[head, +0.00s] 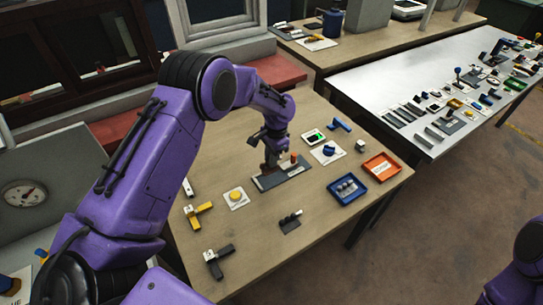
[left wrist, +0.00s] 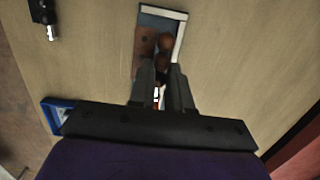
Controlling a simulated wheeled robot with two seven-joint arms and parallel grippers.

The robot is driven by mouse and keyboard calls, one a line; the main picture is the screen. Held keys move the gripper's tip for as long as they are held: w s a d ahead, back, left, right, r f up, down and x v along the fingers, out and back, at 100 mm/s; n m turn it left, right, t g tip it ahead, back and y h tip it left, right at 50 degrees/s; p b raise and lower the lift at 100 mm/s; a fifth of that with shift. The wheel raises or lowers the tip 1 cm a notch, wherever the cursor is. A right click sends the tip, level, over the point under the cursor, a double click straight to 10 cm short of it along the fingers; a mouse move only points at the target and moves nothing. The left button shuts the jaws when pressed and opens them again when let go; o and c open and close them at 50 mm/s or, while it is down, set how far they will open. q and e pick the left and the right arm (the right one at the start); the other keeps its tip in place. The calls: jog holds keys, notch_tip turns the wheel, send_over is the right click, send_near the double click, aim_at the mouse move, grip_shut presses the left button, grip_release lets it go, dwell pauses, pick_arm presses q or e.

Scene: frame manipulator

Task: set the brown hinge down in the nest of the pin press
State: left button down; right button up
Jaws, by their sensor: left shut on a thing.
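My left gripper (head: 270,151) is shut on the brown hinge (head: 270,164) above the left part of the pin press. The left wrist view shows the gripper's fingers (left wrist: 161,88) pointing at the press, with a brown plate with dark holes, apparently the hinge (left wrist: 145,42), over its base. The pin press (head: 283,178) is a dark grey base with a light strip and an orange-brown knob (head: 294,158); the knob also shows in the left wrist view (left wrist: 166,41). The gripper and hinge hide the nest, and I cannot tell whether the hinge touches it. My right gripper is out of view.
A yellow button on a white card (head: 236,197) is left of the press. A blue knob on a card (head: 328,151), a blue tray (head: 347,199) and an orange tray (head: 382,167) are to the right. A small black part (head: 290,222) lies in front. Bare wood surrounds these.

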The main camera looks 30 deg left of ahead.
pick_arm(q)
jog(key=shift+s+f+b, duration=0.2)
jog(key=shift+f+b, duration=0.45)
jog(key=shift+f, duration=0.25)
jog(key=shift+w+f+b, duration=0.2)
jog(key=shift+f+b, duration=0.5)
jog(key=shift+f, duration=0.1)
jog(key=shift+f+b, duration=0.5)
jog(key=shift+f, duration=0.65)
jog(key=c, duration=1)
grip_release()
jog(key=r, duration=0.3)
jog(key=r+b, duration=0.1)
jog(key=r, duration=0.3)
jog(key=w+r+b, duration=0.1)
jog(key=r, duration=0.2)
jog(key=shift+d+r, duration=0.3)
jog(key=shift+d, duration=0.05)
jog(key=shift+f, duration=0.1)
